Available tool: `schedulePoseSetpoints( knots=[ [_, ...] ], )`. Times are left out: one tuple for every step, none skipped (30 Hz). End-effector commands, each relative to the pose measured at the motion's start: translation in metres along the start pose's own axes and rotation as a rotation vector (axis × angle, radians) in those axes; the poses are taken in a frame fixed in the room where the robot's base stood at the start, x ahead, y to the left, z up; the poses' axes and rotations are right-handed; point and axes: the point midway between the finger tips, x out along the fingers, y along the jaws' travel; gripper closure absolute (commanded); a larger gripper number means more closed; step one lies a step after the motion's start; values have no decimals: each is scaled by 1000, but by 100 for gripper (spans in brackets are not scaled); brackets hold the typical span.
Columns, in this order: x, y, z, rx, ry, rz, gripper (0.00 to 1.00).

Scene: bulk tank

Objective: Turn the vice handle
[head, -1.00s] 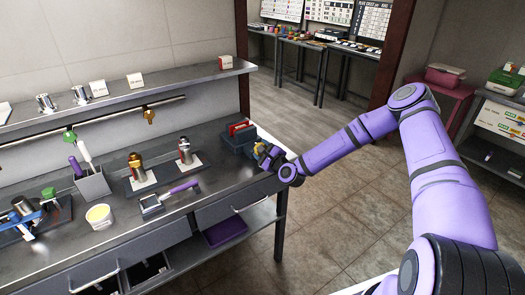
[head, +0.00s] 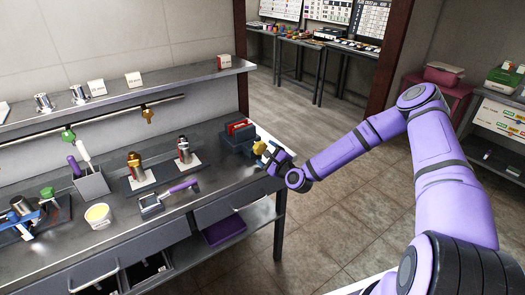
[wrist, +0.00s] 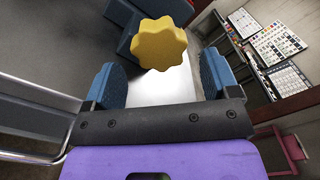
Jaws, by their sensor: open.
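The vice (head: 236,138) is a dark blue block on the right end of the workbench, with a red piece showing at its top. Its handle is a yellow lobed knob (head: 259,148) on the side facing my gripper. In the wrist view the knob (wrist: 163,43) shows in front of the blue vice body (wrist: 150,14). My gripper (wrist: 160,72) is open and empty, its two blue fingers apart. The knob lies ahead of the fingers, roughly centred between them in the picture. In the head view my gripper (head: 275,158) is just right of the knob.
The grey workbench (head: 215,185) carries a purple-handled tool (head: 180,187), two cylinders on stands, a holder with tools and a white tub (head: 98,215). A shelf (head: 120,97) runs along the back. Open floor (head: 345,215) lies right of the bench.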

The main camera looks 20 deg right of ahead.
Motion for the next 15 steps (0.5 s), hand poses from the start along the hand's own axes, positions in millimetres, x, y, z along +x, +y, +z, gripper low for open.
schedulePoseSetpoints(
  knots=[
    [-11,0,-1,2,2,2,19],
    [-17,0,-1,2,3,2,19],
    [-24,0,-1,2,3,2,19],
    [-30,0,-1,2,2,2,19],
    [-35,0,-1,2,2,2,19],
    [-41,0,-1,2,2,2,19],
    [-46,0,0,2,2,2,19],
    [-50,1,0,2,2,2,19],
    [-54,0,0,1,2,1,19],
    [-57,0,0,1,2,1,19],
    [-60,0,0,2,1,1,19],
    [-63,0,0,1,1,1,19],
    [-64,0,0,1,0,1,19],
    [-66,0,0,1,0,1,19],
    [-67,1,0,1,0,2,19]
  ],
)
